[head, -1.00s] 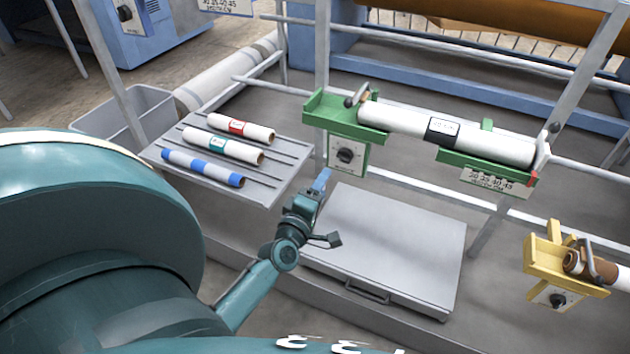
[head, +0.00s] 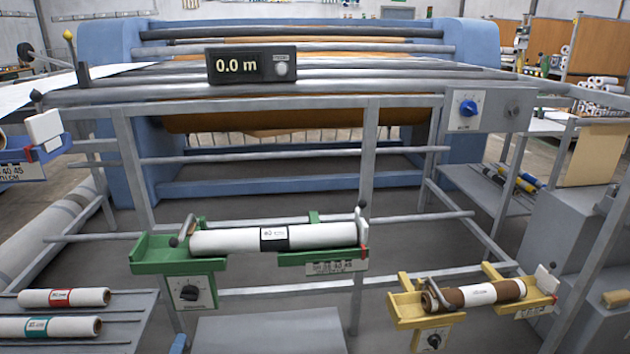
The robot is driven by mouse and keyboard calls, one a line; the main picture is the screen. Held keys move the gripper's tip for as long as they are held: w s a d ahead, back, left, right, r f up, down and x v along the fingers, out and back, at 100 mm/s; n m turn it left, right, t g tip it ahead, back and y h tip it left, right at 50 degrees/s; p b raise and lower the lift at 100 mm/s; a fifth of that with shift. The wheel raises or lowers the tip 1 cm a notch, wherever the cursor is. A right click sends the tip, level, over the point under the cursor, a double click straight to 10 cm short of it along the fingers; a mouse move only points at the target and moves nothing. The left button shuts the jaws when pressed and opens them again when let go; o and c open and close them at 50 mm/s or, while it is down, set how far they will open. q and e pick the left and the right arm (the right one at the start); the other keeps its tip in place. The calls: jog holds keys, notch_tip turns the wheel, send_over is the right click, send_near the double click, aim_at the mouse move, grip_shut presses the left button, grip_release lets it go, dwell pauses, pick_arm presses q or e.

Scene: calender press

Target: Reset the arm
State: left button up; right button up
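Only a small blue tip of my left gripper (head: 178,343) seems to show at the bottom edge of the head view, below the green holder's dial box. The rest of that arm is out of the picture, and I cannot tell whether the gripper is open or shut. My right gripper is not in view. A white roll with a black label (head: 274,239) lies in the green holder (head: 165,262). A brown and white roll (head: 480,293) lies in the yellow holder (head: 408,310) at the lower right.
A rack at the lower left holds rolls with a red label (head: 64,298) and a teal label (head: 50,327). Metal frame bars cross the middle. A display reading 0.0 m (head: 251,65) and a blue dial box (head: 478,110) sit on the upper frame. A grey panel (head: 268,335) lies below.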

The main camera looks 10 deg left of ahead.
pick_arm(q)
jog(key=s+d+r+m+g+h, duration=0.15)
jog(key=s+d+m+h, duration=0.25)
jog(key=s+d+m, duration=0.4)
jog(key=s+d+m+g+h, duration=0.3)
jog(key=s+d+m, duration=0.2)
jog(key=d+m, duration=0.45)
jog(key=r+p, duration=0.1)
jog(key=p, duration=0.3)
jog(key=r+m+g+p, duration=0.1)
jog(key=r+p, duration=0.1)
jog(key=p, duration=0.3)
jog(key=r+m+g+p, duration=0.1)
jog(key=p, duration=0.4)
jog(key=shift+s+a+r+g+y, duration=0.2)
jog(key=shift+a+g+y, duration=0.05)
jog(key=shift+a+y, duration=0.15)
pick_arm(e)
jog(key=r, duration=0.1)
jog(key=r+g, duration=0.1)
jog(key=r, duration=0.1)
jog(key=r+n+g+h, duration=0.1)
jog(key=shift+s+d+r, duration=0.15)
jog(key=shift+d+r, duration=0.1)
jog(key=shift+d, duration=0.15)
pick_arm(q)
jog(key=shift+f, duration=0.15)
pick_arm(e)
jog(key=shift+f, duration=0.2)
